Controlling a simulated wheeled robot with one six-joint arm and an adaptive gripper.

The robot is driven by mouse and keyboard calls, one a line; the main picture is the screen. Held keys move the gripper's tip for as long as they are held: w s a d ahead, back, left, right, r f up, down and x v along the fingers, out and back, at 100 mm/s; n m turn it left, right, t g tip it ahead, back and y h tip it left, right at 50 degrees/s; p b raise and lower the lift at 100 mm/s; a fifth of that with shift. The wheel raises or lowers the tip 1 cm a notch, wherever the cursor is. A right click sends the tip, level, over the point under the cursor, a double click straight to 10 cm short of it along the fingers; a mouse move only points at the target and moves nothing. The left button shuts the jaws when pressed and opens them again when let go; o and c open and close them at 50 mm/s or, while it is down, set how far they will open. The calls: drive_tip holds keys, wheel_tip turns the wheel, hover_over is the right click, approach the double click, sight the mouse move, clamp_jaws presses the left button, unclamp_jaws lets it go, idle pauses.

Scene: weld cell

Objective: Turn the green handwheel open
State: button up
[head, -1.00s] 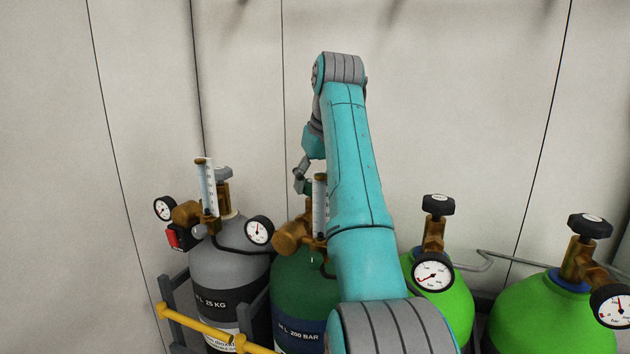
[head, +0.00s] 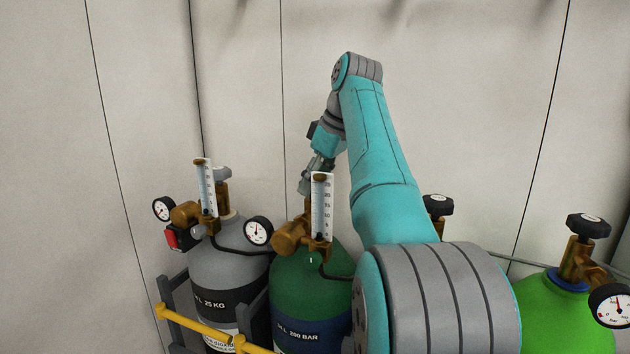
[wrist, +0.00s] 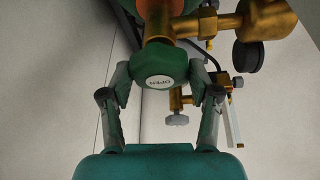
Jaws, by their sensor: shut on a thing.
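The green handwheel (wrist: 165,64) with a white "OPEN" label sits at the upper middle of the wrist view, on a brass valve (wrist: 160,20). My gripper (wrist: 162,76) is shut on it, with one finger on each side of its rim. In the head view my gripper (head: 312,178) reaches down behind the flowmeter of the dark green cylinder (head: 310,272). The handwheel cannot be made out there, behind the flowmeter and my gripper.
A flowmeter tube (head: 322,205) and brass regulator (head: 290,237) stand close in front of my gripper. A grey cylinder (head: 225,268) with gauges stands to the left. A bright green cylinder (head: 540,315) stands to the right. A yellow rail (head: 195,322) runs in front.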

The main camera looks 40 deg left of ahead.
drive_tip(key=shift+f, duration=0.1)
idle(0.3)
drive_tip(key=o, duration=1.2)
drive_tip(key=shift+c, duration=0.2)
